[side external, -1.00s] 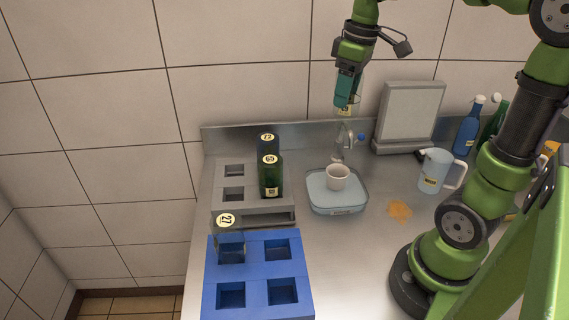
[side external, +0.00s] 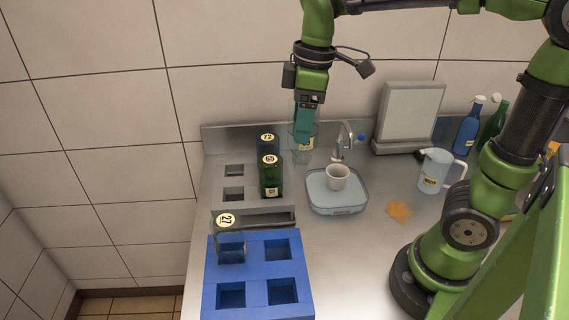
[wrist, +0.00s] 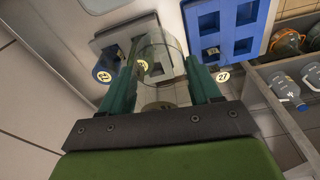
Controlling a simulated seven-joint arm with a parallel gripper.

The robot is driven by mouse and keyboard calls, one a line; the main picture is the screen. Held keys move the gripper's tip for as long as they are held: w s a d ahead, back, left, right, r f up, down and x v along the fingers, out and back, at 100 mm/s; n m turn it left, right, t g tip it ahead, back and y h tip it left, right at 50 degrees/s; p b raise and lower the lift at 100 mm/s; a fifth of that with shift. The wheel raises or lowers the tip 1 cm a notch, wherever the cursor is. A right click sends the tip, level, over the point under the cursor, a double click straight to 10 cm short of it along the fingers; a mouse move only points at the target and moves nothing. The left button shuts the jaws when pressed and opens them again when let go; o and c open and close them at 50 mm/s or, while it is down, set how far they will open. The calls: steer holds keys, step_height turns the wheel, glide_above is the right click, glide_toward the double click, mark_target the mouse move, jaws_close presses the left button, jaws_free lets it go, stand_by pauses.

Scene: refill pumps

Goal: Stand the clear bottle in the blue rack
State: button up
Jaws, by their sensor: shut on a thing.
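My gripper (side external: 304,136) is shut on a clear bottle (side external: 302,155), holding it above the counter at the back, right of the grey rack. The bottle is see-through with a yellow label. It also shows between the fingers in the wrist view (wrist: 172,60). The blue rack (side external: 258,273) stands at the front left of the counter. Its back-left compartment holds a see-through, bluish bottle with a round tag 27 (side external: 227,221). Its other three compartments look empty.
The grey rack (side external: 222,205) behind the blue rack holds a green bottle (side external: 270,178) and a dark blue bottle (side external: 266,148). A pale blue tub (side external: 325,204) with a white cup (side external: 338,178) stands right of it, near a tap (side external: 342,145). A jug (side external: 434,170) stands further right.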

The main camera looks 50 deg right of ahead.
steer(key=s+a+f+n, duration=0.4)
steer(key=s+a+f, duration=0.1)
steer(key=a, duration=0.4)
steer(key=s+a+f+n+g, duration=0.1)
steer(key=s+a+f+n, duration=0.3)
steer(key=a, duration=0.5)
steer(key=shift+s+a+f+y, duration=0.3)
steer(key=shift+s+f, duration=0.2)
steer(key=shift+f, duration=0.55)
steer(key=shift+f, duration=1.4)
steer(key=shift+f, duration=0.1)
steer(key=shift+f, duration=0.7)
steer(key=shift+f, duration=0.65)
steer(key=o, duration=1.3)
